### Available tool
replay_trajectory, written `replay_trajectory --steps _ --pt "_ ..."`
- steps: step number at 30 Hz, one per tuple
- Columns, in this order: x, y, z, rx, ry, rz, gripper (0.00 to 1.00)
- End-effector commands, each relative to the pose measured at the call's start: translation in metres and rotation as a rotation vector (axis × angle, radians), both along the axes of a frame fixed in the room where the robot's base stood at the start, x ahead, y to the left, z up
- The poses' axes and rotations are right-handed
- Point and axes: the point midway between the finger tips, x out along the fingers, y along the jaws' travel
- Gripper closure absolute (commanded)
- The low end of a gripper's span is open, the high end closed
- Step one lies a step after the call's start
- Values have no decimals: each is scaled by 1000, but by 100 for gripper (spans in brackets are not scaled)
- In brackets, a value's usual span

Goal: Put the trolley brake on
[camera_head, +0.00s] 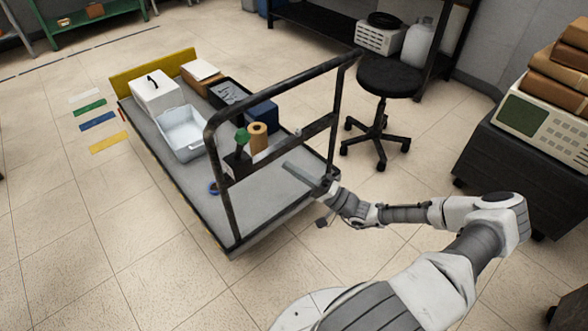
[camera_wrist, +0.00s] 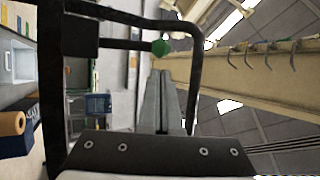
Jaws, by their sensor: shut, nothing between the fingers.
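The trolley (camera_head: 278,192) is a grey flatbed with a dark tube handle frame (camera_head: 272,88) at its near end. A green knob (camera_head: 242,137) stands above a black box (camera_head: 237,160) at the left part of the frame's crossbar; it looks like the brake lever. In the wrist view the green knob (camera_wrist: 160,47) is at the end of a dark lever from the black box (camera_wrist: 80,35). My gripper (camera_head: 288,166) is shut and empty, right of the knob, apart from it in the head view. In the wrist view my gripper (camera_wrist: 161,75) points just below the knob.
The trolley carries a white box (camera_head: 155,92), a pale bin (camera_head: 180,132), a tan roll (camera_head: 258,137) and a blue box (camera_head: 262,112). A black stool (camera_head: 388,78) stands right of the trolley. A dark cabinet (camera_head: 530,165) is at the right.

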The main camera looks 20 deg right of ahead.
Motion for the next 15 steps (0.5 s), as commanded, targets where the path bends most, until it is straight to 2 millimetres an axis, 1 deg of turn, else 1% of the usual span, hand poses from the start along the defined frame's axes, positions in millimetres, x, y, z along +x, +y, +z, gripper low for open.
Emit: replay_trajectory --steps 1,6,12,15 --pt "7 9 4 1 -2 5 100" --pt "30 32 20 1 -1 5 100" --pt "52 54 35 0 0 5 100" --pt "59 60 40 0 1 4 100"
